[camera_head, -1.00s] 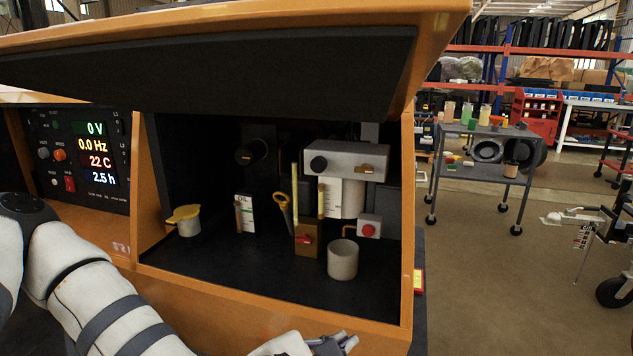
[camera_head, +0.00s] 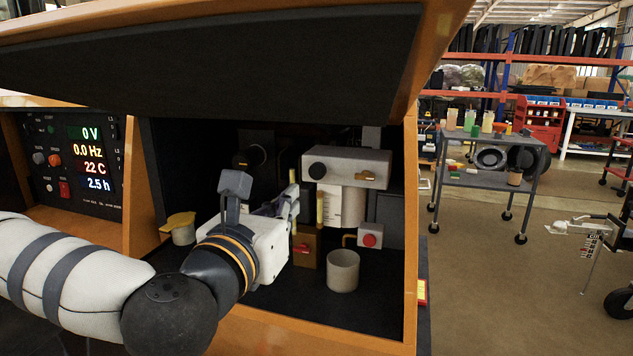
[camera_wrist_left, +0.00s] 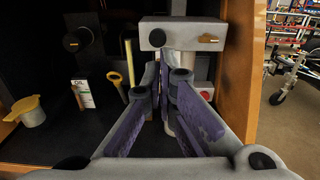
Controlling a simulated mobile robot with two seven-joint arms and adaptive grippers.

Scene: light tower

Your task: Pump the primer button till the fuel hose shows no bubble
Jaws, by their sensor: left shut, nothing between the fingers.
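A grey block (camera_head: 346,166) at the back of the open bay carries a black round knob (camera_head: 317,171), possibly the primer button, and a brass fitting (camera_head: 365,176). A white cylinder hangs below it. An upright yellow tube (camera_head: 320,190) stands beside it, perhaps the fuel hose; I cannot make out any bubble. My left gripper (camera_head: 293,195) is inside the bay, left of and below the knob, pointing inward. In the left wrist view, its purple-padded fingers (camera_wrist_left: 170,72) are shut and empty, below the block and its black knob (camera_wrist_left: 157,38). My right gripper is not in view.
A brown box (camera_head: 306,247) with a red part, a grey cup (camera_head: 342,270) and a small box with a red button (camera_head: 370,240) stand close by. A yellow-lidded pot (camera_head: 181,228) is at left. The raised hood (camera_head: 220,60) overhangs the bay.

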